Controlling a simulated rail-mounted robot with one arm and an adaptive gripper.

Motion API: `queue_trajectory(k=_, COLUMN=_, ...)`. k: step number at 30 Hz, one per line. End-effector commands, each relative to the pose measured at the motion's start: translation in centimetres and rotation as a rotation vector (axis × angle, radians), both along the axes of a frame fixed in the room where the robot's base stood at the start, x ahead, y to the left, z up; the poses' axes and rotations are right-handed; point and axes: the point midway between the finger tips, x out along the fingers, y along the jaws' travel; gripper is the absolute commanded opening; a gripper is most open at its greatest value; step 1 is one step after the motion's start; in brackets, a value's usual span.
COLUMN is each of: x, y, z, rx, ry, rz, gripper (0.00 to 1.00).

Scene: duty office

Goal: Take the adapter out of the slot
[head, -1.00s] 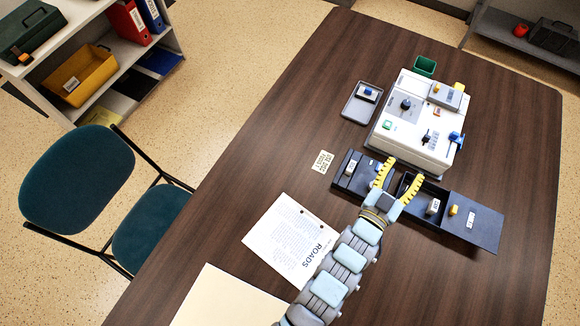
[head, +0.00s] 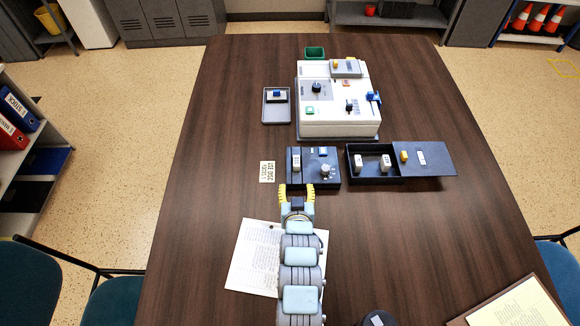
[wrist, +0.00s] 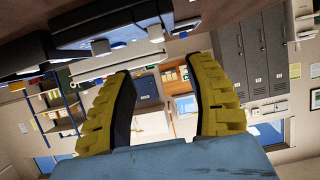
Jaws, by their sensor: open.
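A dark blue panel (head: 313,180) lies on the table, with a white-labelled block (head: 296,163) at its left, a silver knob (head: 326,172) and a small blue patch. I cannot tell for sure which piece is the adapter; the labelled block seated at the left may be it. My gripper (head: 297,190) is open, its yellow fingers apart at the panel's near edge, in line with its left part. Nothing shows between the fingers in the wrist view (wrist: 160,72). There the underside of a dark body (wrist: 110,28) hangs above the fingers.
A black box (head: 378,179) with two white labelled blocks and a slid-aside lid (head: 432,166) lies right of the panel. The white machine (head: 345,127) stands behind. A small grey tray (head: 270,116) holds a blue-and-white block. A tag (head: 267,172) and paper (head: 252,262) lie left.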

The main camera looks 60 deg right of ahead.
Motion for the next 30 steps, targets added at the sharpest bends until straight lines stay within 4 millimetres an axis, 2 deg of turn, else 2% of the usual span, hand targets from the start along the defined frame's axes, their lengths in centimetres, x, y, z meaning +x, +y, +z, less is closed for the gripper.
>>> queue_trajectory(k=18, x=3.5, y=-6.7, z=-3.0, rx=-0.002, ry=-0.002, rz=0.000, gripper=0.54)
queue_trajectory(k=30, x=4.2, y=-8.2, z=-3.7, rx=-0.002, ry=-0.003, rz=0.001, gripper=0.54)
